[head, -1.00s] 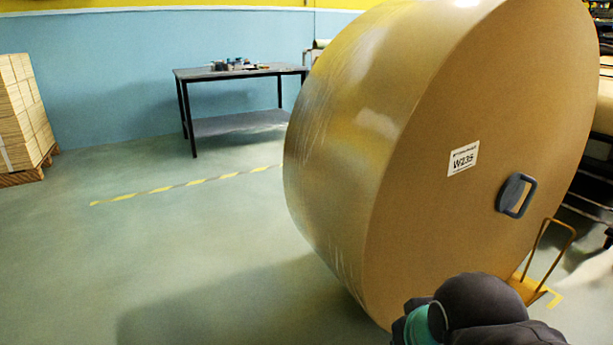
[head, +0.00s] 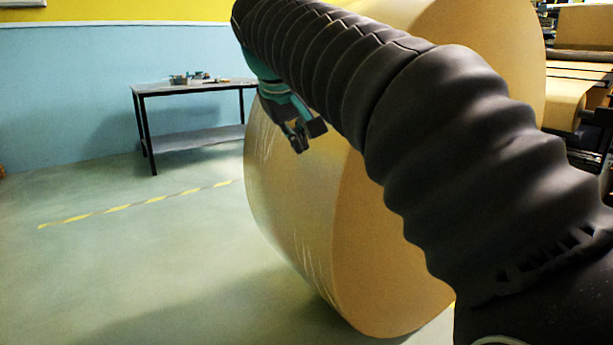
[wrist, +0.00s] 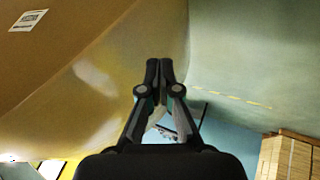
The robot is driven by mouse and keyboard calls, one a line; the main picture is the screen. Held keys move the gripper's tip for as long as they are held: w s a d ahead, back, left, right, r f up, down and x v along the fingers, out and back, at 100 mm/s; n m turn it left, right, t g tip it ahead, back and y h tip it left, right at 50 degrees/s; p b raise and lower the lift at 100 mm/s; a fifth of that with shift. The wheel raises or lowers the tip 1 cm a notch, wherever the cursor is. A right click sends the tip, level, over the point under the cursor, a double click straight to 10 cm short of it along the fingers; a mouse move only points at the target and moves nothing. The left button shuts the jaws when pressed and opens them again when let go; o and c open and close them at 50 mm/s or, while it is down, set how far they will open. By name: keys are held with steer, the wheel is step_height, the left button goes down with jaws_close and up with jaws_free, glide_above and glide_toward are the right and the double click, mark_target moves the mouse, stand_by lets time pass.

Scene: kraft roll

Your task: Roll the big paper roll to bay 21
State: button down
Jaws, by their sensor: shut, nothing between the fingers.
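The big brown paper roll (head: 285,205) stands on its curved side at the centre of the head view. My arm crosses in front of it and hides much of its flat end. My gripper (head: 303,138) is shut and empty, in front of the roll's curved side; I cannot tell whether it touches. In the wrist view the gripper (wrist: 159,68) points along the roll (wrist: 85,95), with its fingertips together near the roll's edge against the floor. A white label (wrist: 28,20) shows on the roll's flat end. I see no bay 21 marking.
A dark table (head: 190,88) with small items stands against the blue wall. A yellow-striped floor line (head: 140,204) runs left of the roll. The floor (head: 130,265) there is clear. Machinery (head: 585,75) stands at the right. Stacked boxes (wrist: 285,158) show in the wrist view.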

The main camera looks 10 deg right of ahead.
steer(key=w+d+f+b, duration=0.1)
steer(key=w+d+f, duration=0.3)
steer(key=w+f, duration=0.1)
steer(key=w+d+f+b, duration=0.1)
steer(key=w+d+f, duration=0.1)
steer(key=f, duration=0.1)
steer(key=shift+w+d+b, duration=0.1)
steer(key=shift+w+b, duration=0.15)
steer(key=shift+b, duration=0.1)
steer(key=shift+r, duration=0.1)
stand_by(0.3)
